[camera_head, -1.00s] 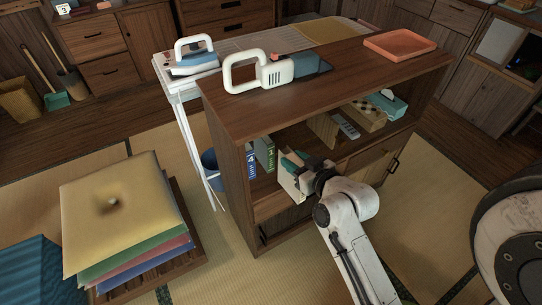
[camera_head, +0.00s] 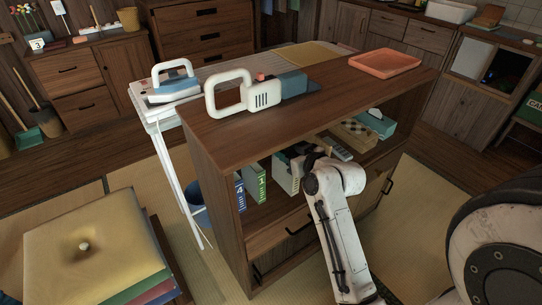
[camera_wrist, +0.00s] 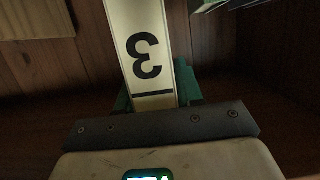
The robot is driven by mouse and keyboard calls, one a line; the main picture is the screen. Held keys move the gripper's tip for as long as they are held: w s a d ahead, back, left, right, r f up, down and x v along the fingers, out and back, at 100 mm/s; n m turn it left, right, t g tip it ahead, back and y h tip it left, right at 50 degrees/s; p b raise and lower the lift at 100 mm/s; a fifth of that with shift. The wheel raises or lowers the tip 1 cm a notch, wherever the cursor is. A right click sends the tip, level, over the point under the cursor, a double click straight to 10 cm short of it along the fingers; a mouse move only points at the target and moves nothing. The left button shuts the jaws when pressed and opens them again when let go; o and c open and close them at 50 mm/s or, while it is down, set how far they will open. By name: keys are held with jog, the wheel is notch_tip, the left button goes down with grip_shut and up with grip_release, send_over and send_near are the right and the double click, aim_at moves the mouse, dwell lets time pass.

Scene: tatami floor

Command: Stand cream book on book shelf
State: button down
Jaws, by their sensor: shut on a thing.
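The cream book (camera_wrist: 146,50), with a black 3 on its spine, is between my gripper's (camera_wrist: 160,95) green fingers in the wrist view. In the head view, the cream book (camera_head: 283,174) is upright inside the open bay of the wooden book shelf (camera_head: 222,135). My gripper (camera_head: 296,158) is shut on it and reaches into the bay from the front. The fingertips are partly hidden by the book and my arm. A blue book (camera_head: 240,192) and a green book (camera_head: 255,183) stand to its left, with a gap before the cream book. I cannot tell whether its base touches the shelf board.
A patterned box (camera_head: 352,134), a tissue box (camera_head: 376,124) and a remote (camera_head: 340,148) are in the bay to the right. A handheld vacuum (camera_head: 262,92) and an orange tray (camera_head: 385,63) sit on top. Cushions (camera_head: 90,240) are stacked on the left.

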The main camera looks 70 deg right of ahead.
jog(key=w+d, duration=0.4)
jog(key=w, duration=0.2)
notch_tip(320, 180, down, 7)
jog(key=b, duration=0.2)
jog(key=shift+w, duration=0.4)
jog(key=shift+f+b, duration=0.2)
jog(key=shift+b, duration=0.2)
jog(key=c, duration=0.7)
grip_release()
jog(key=shift+c, duration=0.2)
